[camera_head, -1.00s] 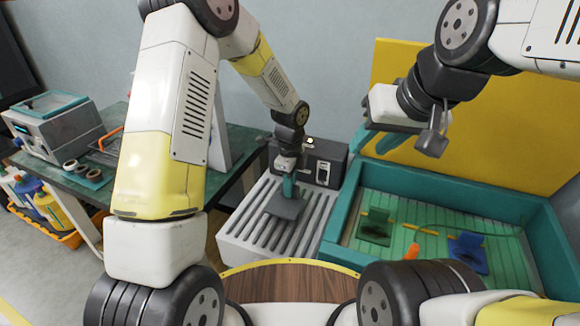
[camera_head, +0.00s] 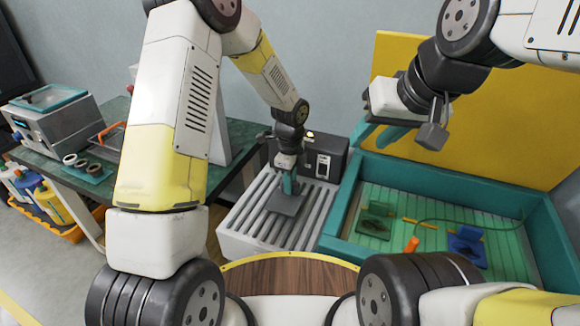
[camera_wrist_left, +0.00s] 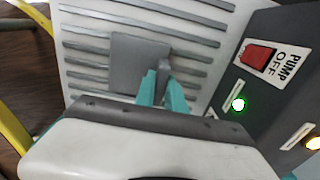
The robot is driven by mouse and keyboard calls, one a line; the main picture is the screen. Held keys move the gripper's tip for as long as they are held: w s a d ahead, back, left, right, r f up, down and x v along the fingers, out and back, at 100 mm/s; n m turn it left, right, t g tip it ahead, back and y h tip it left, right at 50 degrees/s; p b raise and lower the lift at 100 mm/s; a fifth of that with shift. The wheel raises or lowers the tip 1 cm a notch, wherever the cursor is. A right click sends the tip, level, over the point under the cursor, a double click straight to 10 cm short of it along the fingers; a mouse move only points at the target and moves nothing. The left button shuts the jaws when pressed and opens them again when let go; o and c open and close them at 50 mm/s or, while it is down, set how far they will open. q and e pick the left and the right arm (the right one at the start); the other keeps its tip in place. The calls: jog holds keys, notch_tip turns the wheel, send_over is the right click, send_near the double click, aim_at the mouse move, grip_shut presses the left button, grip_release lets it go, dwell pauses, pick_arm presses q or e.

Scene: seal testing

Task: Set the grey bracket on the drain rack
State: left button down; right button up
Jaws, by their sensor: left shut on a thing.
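The grey bracket (camera_head: 286,203) is over the slatted top of the white drain rack (camera_head: 240,219), its flat plate roughly level with the slats. I cannot tell whether the plate touches the slats. My left gripper (camera_head: 289,186) is shut on the bracket's upright part from above. In the left wrist view the teal fingertips (camera_wrist_left: 163,88) pinch this part, and the flat plate of the bracket (camera_wrist_left: 137,62) shows above the rack's grey bars (camera_wrist_left: 195,47). My right gripper (camera_head: 380,135) hangs in the air above the teal tank, its fingers seen from the side.
A dark pump box (camera_head: 325,158) stands behind the rack; in the left wrist view its red switch (camera_wrist_left: 257,56) and a lit green lamp (camera_wrist_left: 238,104) show. The teal tank (camera_head: 340,215) at right holds a green bracket (camera_head: 376,222) and a blue one (camera_head: 467,248). A bench (camera_head: 225,140) stands left.

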pick_arm(q)
jog(key=shift+f, duration=0.5)
dwell(0.3)
jog(key=c, duration=1.3)
grip_release()
jog(key=shift+r, duration=0.1)
jog(key=shift+r, duration=2.9)
